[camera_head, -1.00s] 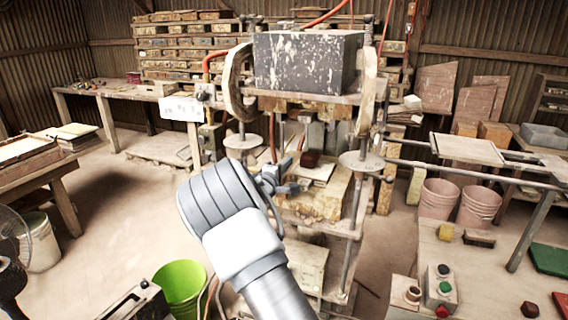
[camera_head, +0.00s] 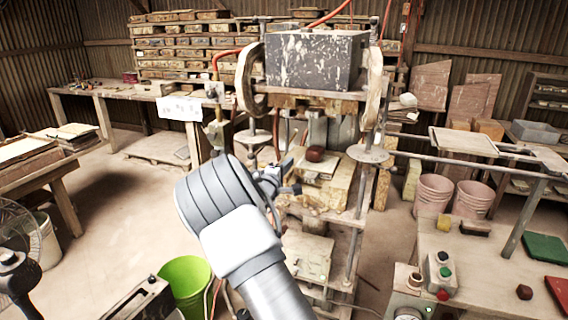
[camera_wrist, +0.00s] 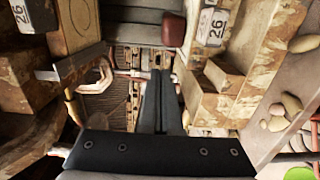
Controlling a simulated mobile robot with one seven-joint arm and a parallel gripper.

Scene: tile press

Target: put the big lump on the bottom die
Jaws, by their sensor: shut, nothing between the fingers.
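The big lump (camera_head: 315,153) is dark reddish brown and rests on the pale bottom die (camera_head: 325,169) inside the press. In the wrist view the lump (camera_wrist: 174,30) sits at the top, beyond my fingertips, on a grey surface. My gripper (camera_head: 293,176) is in front of the press, just left of and below the lump in the head view. Its fingers are together and empty, and they show in the wrist view (camera_wrist: 160,74) with a gap between them and the lump. My wrist hides part of the press's left side.
The press's heavy speckled block (camera_head: 315,60) hangs above. Its posts and round plates (camera_head: 366,154) flank the opening. A smaller dark lump (camera_head: 524,292) lies on the right table near the button box (camera_head: 440,272). A green bucket (camera_head: 186,284) stands below my arm.

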